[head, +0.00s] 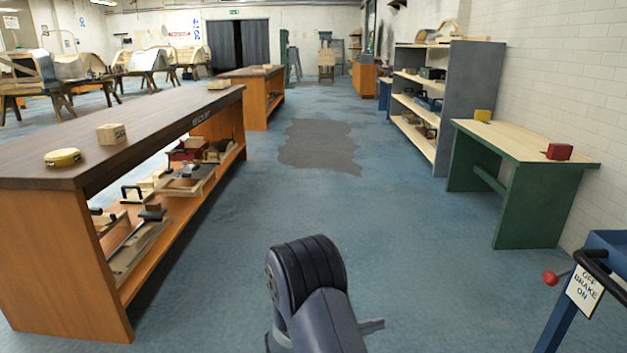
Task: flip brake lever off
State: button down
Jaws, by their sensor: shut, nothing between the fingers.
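The brake lever shows as a red ball knob (550,278) on a short rod at the lower right. It sticks out to the left beside a white sign (584,291) reading OFF at the top, BRAKE in the middle and ON at the bottom. The sign is on a blue cart (609,246) with a black handle (592,262), cut by the right edge. The lever's far end is hidden behind the sign, so its setting is unclear. My dark grey arm rises at the bottom centre, well left of the lever. My gripper is not clearly in view.
A long dark-topped workbench (118,135) with an orange base stands on the left. A green table (527,150) with a red block (559,151) and a shelf unit (473,101) line the right wall. The blue floor between them is clear.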

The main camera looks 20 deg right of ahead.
aim_at(551, 278)
jog(key=i+l+z, duration=0.1)
jog(key=i+z, duration=0.35)
jog(key=i, duration=0.35)
jog(key=i+j+z, duration=0.2)
jog(key=i+z, duration=0.25)
jog(key=i, duration=0.35)
jog(key=i+z, duration=0.3)
jog(key=i, duration=0.35)
jog(key=i+z, duration=0.3)
jog(key=i, duration=0.4)
jog(key=z, duration=2.25)
